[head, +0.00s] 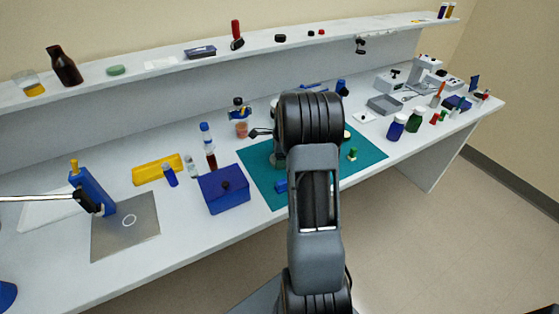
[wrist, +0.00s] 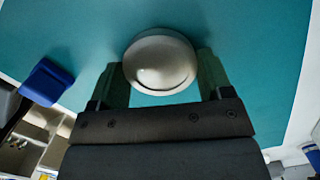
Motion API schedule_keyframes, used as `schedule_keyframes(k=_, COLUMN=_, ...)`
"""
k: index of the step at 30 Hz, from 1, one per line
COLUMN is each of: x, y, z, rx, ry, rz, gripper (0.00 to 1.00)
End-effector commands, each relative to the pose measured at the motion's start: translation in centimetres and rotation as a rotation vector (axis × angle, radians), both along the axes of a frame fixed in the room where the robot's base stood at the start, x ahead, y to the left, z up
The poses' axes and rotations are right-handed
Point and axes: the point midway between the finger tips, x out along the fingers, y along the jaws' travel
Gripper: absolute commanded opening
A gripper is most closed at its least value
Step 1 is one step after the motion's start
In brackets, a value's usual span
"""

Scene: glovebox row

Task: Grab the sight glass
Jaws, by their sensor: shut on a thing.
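The sight glass (wrist: 160,62), a round, pale, glossy piece with a domed face, shows in the wrist view between the two fingers of my gripper (wrist: 161,72). The fingers are shut on it, one on each side. Behind it is the teal mat (wrist: 258,50); I cannot tell whether it touches the mat. In the head view my own arm hides the sight glass and most of my gripper over the teal mat (head: 262,170).
A blue block (wrist: 46,82) lies on the mat to the left in the wrist view. In the head view a blue box (head: 223,190) stands left of the mat, and a small green piece (head: 352,153) is on its right part. Bottles (head: 396,127) stand farther right.

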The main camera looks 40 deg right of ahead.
Motion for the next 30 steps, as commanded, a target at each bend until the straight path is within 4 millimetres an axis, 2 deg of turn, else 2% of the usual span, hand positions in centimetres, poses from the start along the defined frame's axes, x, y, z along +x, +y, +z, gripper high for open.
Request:
schedule_keyframes(k=1, x=0.0, y=0.0, z=0.0, rx=0.0, ry=0.0, rz=0.0, gripper=0.59)
schedule_keyframes(k=11, x=0.0, y=0.0, z=0.0, rx=0.0, ry=0.0, rz=0.0, gripper=0.28)
schedule_keyframes(k=22, x=0.1, y=-0.1, z=0.7, rx=-0.002, ry=-0.003, rz=0.0, gripper=0.27)
schedule_keyframes(k=29, x=0.1, y=-0.1, z=3.4, rx=-0.004, ry=-0.006, rz=0.0, gripper=0.27)
schedule_keyframes(k=30, x=-0.4, y=0.0, z=4.0, rx=-0.003, ry=-0.005, rz=-0.001, gripper=0.27)
